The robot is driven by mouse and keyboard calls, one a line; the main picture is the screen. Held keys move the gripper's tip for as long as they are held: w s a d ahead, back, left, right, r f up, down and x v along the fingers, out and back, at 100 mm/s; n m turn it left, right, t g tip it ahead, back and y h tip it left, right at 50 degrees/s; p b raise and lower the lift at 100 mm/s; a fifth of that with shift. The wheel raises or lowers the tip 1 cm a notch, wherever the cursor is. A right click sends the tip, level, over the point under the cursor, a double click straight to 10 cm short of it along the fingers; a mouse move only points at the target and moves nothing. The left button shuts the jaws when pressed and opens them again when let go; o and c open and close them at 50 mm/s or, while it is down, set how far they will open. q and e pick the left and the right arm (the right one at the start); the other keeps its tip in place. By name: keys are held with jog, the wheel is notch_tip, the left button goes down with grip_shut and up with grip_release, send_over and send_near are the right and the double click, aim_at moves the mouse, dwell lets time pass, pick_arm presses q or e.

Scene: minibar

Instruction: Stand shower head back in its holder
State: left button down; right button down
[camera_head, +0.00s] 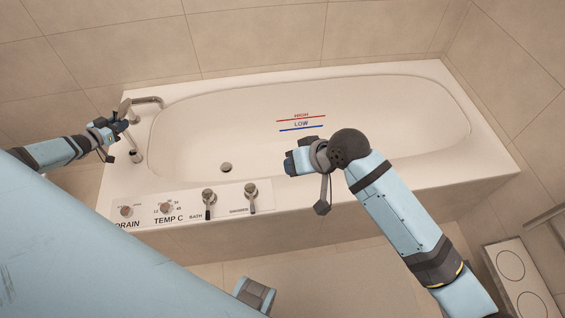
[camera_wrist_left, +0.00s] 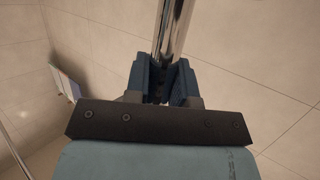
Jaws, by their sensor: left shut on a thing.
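My left gripper (camera_head: 121,126) is at the left end of the bathtub. In the left wrist view its two dark blue fingers (camera_wrist_left: 165,85) are closed around a shiny chrome bar, the shower head's handle (camera_wrist_left: 173,28). In the head view the shower head (camera_head: 125,108) shows as a small grey shape at the fingertips, partly hidden by the gripper. A chrome fitting (camera_head: 136,156) on the tub's left rim, just below the gripper, may be the holder. My right gripper (camera_head: 292,162) is over the tub's front edge; its finger opening cannot be made out.
A chrome spout (camera_head: 148,101) stands at the tub's back left corner, close to my left gripper. A control panel (camera_head: 183,205) with knobs and levers is on the front left rim. The white bathtub (camera_head: 400,100) is empty. Tiled walls (camera_head: 260,40) stand behind it.

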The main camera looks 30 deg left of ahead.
pick_arm(q)
jog(key=shift+s+a, duration=0.4)
jog(key=shift+a, duration=0.25)
jog(key=shift+f, duration=0.1)
jog(key=f+b, duration=0.3)
jog(key=shift+s+a, duration=0.25)
jog(key=shift+a, duration=0.15)
jog(key=shift+r, duration=0.1)
